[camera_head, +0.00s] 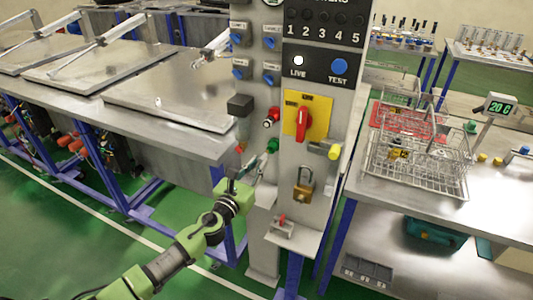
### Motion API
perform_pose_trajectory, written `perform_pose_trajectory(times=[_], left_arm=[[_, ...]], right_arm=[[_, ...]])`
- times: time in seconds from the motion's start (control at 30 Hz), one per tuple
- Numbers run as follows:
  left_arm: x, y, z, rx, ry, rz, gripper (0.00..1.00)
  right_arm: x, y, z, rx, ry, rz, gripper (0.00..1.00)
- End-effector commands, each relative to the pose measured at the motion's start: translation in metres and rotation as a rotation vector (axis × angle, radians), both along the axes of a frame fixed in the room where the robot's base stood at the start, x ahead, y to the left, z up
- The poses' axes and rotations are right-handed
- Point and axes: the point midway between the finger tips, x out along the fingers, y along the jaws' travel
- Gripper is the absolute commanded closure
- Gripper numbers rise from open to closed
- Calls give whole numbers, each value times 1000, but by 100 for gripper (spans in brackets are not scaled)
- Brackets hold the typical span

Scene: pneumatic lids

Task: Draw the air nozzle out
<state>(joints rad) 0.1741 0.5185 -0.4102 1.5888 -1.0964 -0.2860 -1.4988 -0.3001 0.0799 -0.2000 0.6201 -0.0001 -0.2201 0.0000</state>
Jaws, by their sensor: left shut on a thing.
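My left gripper (236,182) is at the left side of the grey control column (262,190), below a dark box fixed to it. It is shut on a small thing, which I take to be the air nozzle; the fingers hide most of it. I cannot tell whether the nozzle is still seated in its holder. My right gripper is not in view.
The column carries a red rotary switch (303,122) on a yellow plate, a padlock (304,187) and a green button (272,146). Steel lidded tables (130,125) stand at left. A bench with a wire basket (420,165) and a scale display (500,105) stands at right.

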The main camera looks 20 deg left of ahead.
Motion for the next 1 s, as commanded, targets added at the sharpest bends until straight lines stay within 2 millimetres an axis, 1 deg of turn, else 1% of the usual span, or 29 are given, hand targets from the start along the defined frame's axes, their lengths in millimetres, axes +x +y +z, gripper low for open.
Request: perform_pose_trajectory(times=[0.03,0.8,1.0], left_arm=[[-2,0,7,0,-1,0,100],[-32,3,52,1,-1,0,100],[-39,3,60,1,0,0,100]], right_arm=[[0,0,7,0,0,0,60],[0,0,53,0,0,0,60],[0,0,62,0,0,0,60]])
